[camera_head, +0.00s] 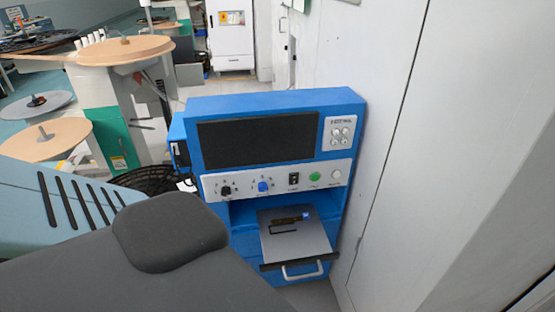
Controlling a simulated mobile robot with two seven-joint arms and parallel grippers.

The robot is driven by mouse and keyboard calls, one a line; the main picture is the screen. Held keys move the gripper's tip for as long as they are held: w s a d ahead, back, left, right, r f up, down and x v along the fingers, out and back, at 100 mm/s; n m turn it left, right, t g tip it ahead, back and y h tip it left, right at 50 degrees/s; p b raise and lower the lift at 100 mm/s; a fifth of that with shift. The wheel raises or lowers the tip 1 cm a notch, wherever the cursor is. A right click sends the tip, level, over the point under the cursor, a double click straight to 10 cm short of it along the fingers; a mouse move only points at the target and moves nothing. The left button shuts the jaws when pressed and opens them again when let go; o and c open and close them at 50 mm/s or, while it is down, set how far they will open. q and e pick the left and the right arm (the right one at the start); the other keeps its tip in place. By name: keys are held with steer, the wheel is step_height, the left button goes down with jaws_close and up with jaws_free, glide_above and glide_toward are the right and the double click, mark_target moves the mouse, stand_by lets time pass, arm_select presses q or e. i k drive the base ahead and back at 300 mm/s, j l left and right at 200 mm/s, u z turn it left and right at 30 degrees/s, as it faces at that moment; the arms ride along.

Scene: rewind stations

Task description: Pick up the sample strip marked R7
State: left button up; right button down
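A small dark strip with brownish markings and a blue end (305,217) lies flat on a grey pull-out tray (281,247) at the front of a blue machine. It looks like a sample strip, but any mark on it is too small to read, so I cannot tell whether it is R7. A thin black outline or slot shows on the tray just in front of it. Neither of my grippers shows in the view, and nothing of mine touches the strip.
The blue machine (348,108) has a dark screen, knobs and buttons above the tray, and a pale handle (302,272) in front. A pale wall (385,60) stands close on its right. Stations with tan discs (126,50) stand at the left. Large dark-grey and teal shapes fill the lower left.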

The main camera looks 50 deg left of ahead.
mark_target(304, 216)
steer(key=i+l+u, duration=0.2)
steer(key=l+u, duration=0.15)
steer(key=i+l+u, duration=0.3)
steer(key=l+u, duration=0.35)
steer(key=i+l, duration=0.05)
steer(key=l, duration=0.05)
